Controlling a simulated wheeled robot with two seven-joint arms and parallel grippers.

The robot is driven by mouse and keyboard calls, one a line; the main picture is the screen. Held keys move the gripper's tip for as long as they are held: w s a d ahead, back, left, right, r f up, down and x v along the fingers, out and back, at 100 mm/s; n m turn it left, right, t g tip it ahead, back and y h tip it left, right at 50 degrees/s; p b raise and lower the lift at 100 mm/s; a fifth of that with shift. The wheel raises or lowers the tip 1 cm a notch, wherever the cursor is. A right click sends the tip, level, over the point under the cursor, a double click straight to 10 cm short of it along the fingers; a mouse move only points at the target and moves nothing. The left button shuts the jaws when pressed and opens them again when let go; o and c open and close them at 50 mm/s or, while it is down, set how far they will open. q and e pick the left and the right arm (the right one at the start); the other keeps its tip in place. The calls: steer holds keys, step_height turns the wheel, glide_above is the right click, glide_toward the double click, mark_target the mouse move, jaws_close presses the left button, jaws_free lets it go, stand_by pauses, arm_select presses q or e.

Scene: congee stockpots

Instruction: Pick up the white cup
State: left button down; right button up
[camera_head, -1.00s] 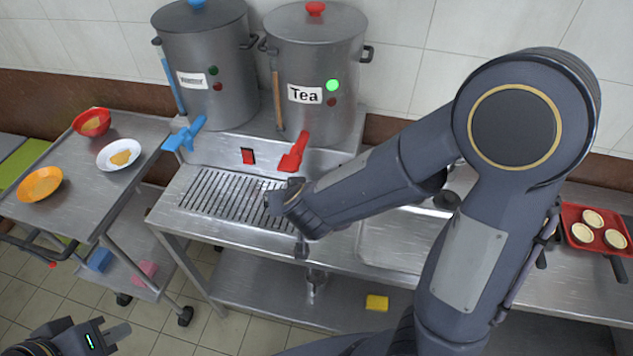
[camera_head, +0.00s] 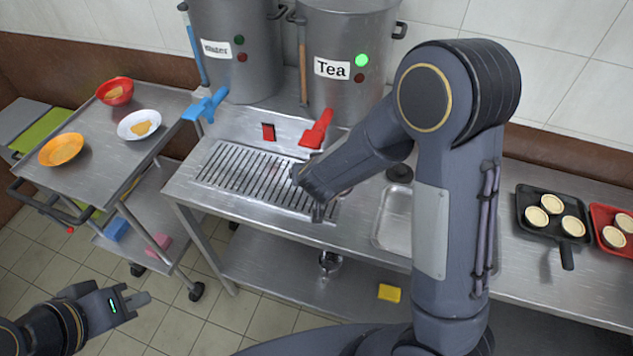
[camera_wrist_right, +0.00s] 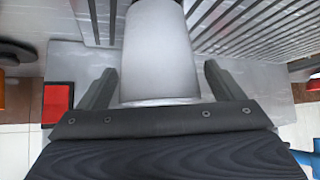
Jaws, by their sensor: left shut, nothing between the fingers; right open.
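The white cup (camera_wrist_right: 158,50) shows in the right wrist view as a pale, tapered shape, its wide end nearest the palm. It stands between the two spread fingers of my right gripper (camera_wrist_right: 158,78), with visible gaps to the fingers. I cannot tell from this angle whether it is upright. In the head view my right gripper (camera_head: 318,205) is over the right part of the slatted drip tray (camera_head: 240,180). The cup is hidden there behind my right arm. My left gripper (camera_head: 140,299) is shut and empty at the lower left, away from the counter.
A "Water" pot (camera_head: 234,50) and a "Tea" pot (camera_head: 345,60) stand behind the drip tray. Their blue tap (camera_head: 207,105) and red tap (camera_head: 317,130) jut forward. A cart (camera_head: 95,150) with bowls stands left. A black pan (camera_head: 548,217) lies at right.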

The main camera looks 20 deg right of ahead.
steer(key=shift+w+f, duration=0.3)
steer(key=shift+r, duration=0.1)
steer(key=c, duration=1.3)
steer(key=shift+r, duration=0.1)
